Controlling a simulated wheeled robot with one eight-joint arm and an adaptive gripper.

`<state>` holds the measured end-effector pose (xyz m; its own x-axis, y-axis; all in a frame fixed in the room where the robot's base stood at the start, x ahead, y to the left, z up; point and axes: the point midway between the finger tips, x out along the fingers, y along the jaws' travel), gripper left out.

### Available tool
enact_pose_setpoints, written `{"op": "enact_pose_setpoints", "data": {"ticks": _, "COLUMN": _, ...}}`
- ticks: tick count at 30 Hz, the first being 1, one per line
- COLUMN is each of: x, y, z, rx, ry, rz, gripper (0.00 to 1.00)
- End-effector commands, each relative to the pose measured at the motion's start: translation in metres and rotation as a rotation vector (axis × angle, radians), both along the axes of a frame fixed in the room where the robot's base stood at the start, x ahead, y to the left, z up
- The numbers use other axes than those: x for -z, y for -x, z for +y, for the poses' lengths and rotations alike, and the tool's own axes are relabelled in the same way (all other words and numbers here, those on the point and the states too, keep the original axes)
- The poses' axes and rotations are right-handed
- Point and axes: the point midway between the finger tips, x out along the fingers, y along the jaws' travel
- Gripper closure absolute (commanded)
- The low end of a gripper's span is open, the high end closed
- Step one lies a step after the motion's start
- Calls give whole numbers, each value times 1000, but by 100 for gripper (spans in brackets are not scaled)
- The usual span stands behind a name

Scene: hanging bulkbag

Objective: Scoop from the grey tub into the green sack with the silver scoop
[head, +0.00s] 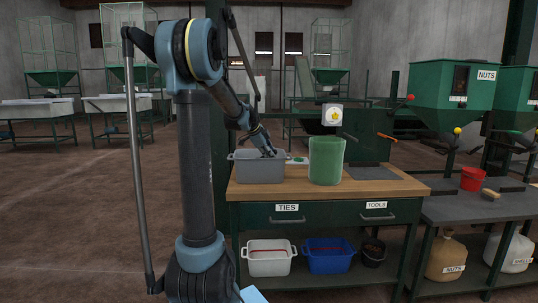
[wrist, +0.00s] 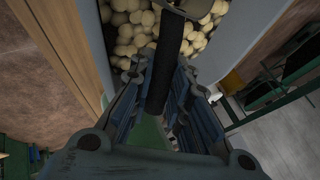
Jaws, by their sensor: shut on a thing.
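The grey tub (head: 260,172) stands on the left part of the wooden bench top, and my gripper (head: 267,151) reaches down into its opening. In the wrist view, my gripper (wrist: 162,78) is shut on the dark handle (wrist: 170,45) of the silver scoop. Only a little of the scoop's bowl (wrist: 186,7) shows at the top edge, over the pale round nuts (wrist: 130,25) in the tub. Whether the bowl holds any nuts is hidden. The green sack (head: 326,160) stands open and upright, just right of the tub on the same bench.
The wooden bench top (head: 395,186) has a dark mat (head: 371,173) right of the sack. Below are a white crate (head: 268,262) and a blue crate (head: 328,260). A green nuts hopper (head: 450,90) and a red bucket (head: 473,180) stand farther right.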

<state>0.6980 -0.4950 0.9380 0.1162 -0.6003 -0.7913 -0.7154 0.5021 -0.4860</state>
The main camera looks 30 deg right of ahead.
Motion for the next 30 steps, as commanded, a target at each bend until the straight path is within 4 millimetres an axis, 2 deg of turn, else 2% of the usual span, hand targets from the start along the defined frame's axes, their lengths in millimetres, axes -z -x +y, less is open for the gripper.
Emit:
{"op": "enact_pose_setpoints", "data": {"ticks": 6, "x": 9, "y": -2, "z": 2, "rx": 0, "ry": 0, "rz": 0, "gripper": 100}}
{"op": "enact_pose_setpoints", "data": {"ticks": 16, "x": 11, "y": -10, "z": 8, "rx": 0, "ry": -1, "rz": -1, "gripper": 100}}
{"op": "enact_pose_setpoints", "data": {"ticks": 30, "x": 12, "y": -11, "z": 8, "rx": 0, "ry": 0, "rz": 0, "gripper": 100}}
